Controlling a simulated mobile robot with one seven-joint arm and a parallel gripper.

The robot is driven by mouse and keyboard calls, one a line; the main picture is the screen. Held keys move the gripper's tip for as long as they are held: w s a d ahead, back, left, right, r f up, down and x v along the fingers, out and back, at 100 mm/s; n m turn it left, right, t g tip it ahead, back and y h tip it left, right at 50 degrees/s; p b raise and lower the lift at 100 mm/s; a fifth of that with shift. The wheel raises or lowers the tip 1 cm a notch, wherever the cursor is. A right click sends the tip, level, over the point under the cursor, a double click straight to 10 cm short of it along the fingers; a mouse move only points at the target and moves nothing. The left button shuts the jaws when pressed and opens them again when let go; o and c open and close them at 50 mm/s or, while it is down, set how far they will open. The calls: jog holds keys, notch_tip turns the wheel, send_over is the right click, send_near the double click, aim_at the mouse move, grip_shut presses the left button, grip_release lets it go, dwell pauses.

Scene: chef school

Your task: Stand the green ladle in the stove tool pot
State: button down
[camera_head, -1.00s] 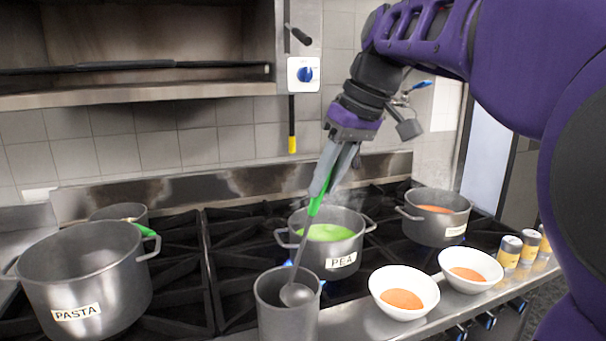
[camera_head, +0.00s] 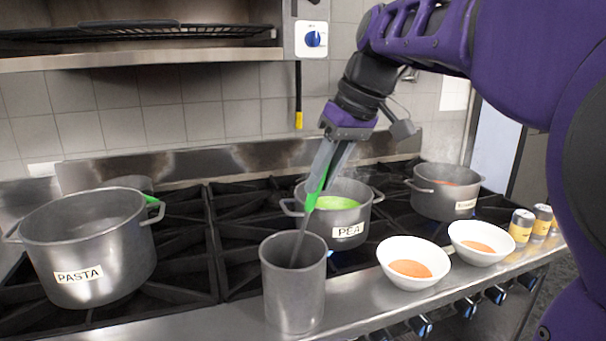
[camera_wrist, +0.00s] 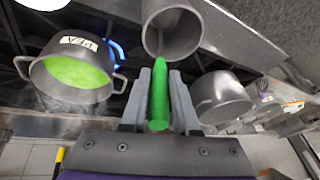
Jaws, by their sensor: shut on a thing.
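The ladle has a green handle (camera_head: 313,198) and a grey shaft (camera_head: 300,240). My gripper (camera_head: 319,184) is shut on the green handle, which also shows between the fingers in the wrist view (camera_wrist: 159,95). The ladle leans slightly, with its lower end down inside the grey cylindrical tool pot (camera_head: 294,298), so its bowl is hidden. I cannot tell whether the bowl touches the pot's bottom. The tool pot stands upright on the stove's front steel ledge; its open mouth shows at the top of the wrist view (camera_wrist: 172,38).
A PEA pot (camera_head: 352,241) of green soup stands just behind the tool pot. A large PASTA pot (camera_head: 95,255) is at left, another pot (camera_head: 440,206) at back right. Two white bowls (camera_head: 405,281) (camera_head: 470,259) and several shakers (camera_head: 521,226) line the right ledge.

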jog(key=c, duration=0.6)
grip_release()
